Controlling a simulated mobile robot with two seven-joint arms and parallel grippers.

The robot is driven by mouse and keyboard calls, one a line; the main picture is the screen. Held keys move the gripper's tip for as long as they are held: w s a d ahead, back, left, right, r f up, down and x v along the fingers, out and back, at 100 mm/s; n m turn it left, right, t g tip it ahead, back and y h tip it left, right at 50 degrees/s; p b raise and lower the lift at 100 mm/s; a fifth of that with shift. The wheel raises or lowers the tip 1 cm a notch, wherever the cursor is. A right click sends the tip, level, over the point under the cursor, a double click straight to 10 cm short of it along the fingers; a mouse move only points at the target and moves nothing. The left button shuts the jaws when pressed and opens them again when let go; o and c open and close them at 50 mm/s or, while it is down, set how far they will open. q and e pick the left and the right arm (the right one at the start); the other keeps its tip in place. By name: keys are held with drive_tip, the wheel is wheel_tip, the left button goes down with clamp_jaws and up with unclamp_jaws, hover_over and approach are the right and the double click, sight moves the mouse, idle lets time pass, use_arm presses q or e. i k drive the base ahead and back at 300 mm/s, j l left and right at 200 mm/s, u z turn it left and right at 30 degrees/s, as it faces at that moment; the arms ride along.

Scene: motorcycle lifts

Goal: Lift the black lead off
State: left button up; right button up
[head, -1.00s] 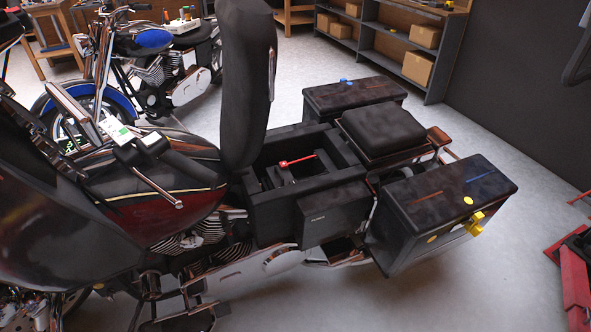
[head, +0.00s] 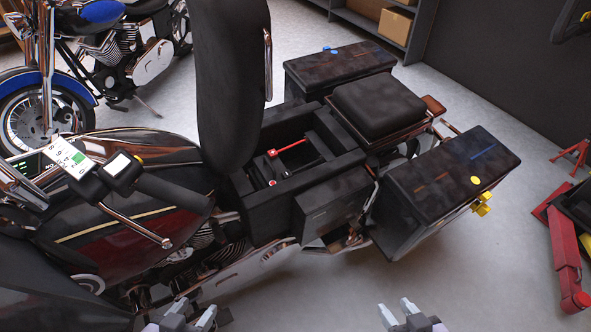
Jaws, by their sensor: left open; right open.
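The motorcycle's seat (head: 232,80) is raised upright, and the bay (head: 262,218) under it is open. In the bay, a red lead or lever (head: 305,144) runs across a dark block with a red end at its left. Small pale and red fittings show just in front of it. I cannot pick out the black lead against the dark bay. My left gripper (head: 194,309) is open and empty at the bottom edge, below the engine. My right gripper (head: 397,308) is open and empty at the bottom edge, below the right saddlebag. Both are well apart from the bay.
The near saddlebag (head: 455,175) with yellow latches sticks out right of the bay; another saddlebag (head: 340,72) stands behind. The handlebar grip (head: 170,192) juts out at left. A red lift part (head: 565,245) is at right. The floor between is clear.

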sight(287, 175)
drive_tip(key=i+l+z, duration=0.35)
drive_tip(key=i+z, duration=0.2)
drive_tip(key=l+z, duration=0.2)
drive_tip(key=j+u, duration=0.1)
drive_tip(key=i+j, duration=0.05)
